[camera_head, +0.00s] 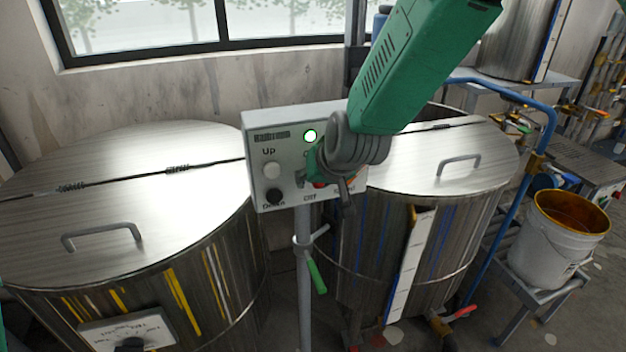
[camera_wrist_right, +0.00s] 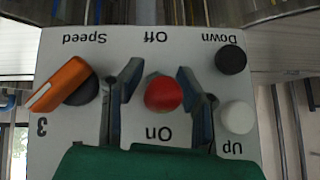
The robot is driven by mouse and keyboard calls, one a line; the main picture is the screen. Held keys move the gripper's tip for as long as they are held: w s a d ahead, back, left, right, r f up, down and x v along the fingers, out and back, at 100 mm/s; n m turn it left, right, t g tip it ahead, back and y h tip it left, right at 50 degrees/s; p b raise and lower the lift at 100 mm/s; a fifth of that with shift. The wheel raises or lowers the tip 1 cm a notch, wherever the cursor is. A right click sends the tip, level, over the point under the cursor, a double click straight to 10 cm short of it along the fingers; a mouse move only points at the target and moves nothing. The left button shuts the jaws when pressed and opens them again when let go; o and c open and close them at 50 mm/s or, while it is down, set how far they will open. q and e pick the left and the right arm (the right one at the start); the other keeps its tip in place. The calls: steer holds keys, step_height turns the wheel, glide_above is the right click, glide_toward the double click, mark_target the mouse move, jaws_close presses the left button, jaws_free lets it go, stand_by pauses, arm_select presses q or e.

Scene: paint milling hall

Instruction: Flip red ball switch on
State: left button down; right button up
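The red ball switch (camera_wrist_right: 163,93) is on a pale control panel (camera_wrist_right: 75,140), which appears upside down in the right wrist view. The ball is between the words "Off" and "On"; I cannot tell its lever's position. My right gripper (camera_wrist_right: 162,108) is open, with one finger on each side of the ball and gaps visible between. In the head view, my right gripper (camera_head: 322,182) is at the front of the panel (camera_head: 258,145) and mostly hides the ball (camera_head: 320,185). My left gripper is not in view.
Lidded metal vats (camera_head: 110,240) stand on both sides. A white bucket (camera_head: 545,245) stands at right.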

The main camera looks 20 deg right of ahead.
steer(key=shift+r, duration=0.1)
steer(key=shift+s+r, duration=0.1)
steer(key=shift+r, duration=0.15)
steer(key=v, duration=1.1)
steer(key=shift+s, duration=0.1)
